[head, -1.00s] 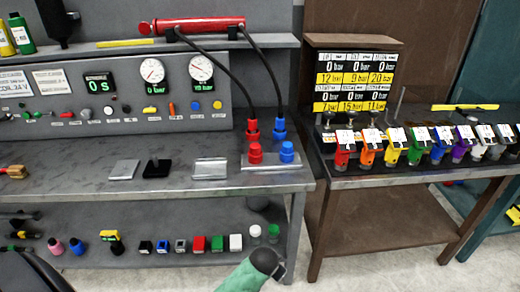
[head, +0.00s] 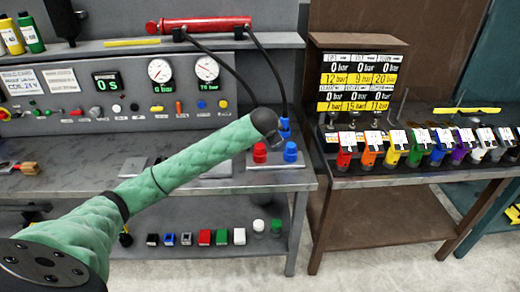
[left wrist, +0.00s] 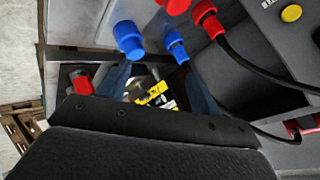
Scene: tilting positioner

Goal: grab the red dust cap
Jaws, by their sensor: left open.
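The red dust cap (head: 260,153) stands upright on a small metal plate at the grey bench's front right, beside a blue dust cap (head: 290,152). My left gripper (head: 274,139) is just above and behind the two caps, at the end of the green-sleeved arm. It holds nothing. In the left wrist view, the open left gripper (left wrist: 157,78) has its two fingers apart, with the blue cap (left wrist: 130,40) just beyond them. The red cap (left wrist: 174,5) is cut by the top edge there. The right gripper is not in view.
A blue hose coupling (left wrist: 176,46) and a red one (left wrist: 206,18) stand close beside the caps, with black hoses rising from them. A brown table (head: 400,180) with several coloured valves is at right. My arm partly covers the bench's metal plates.

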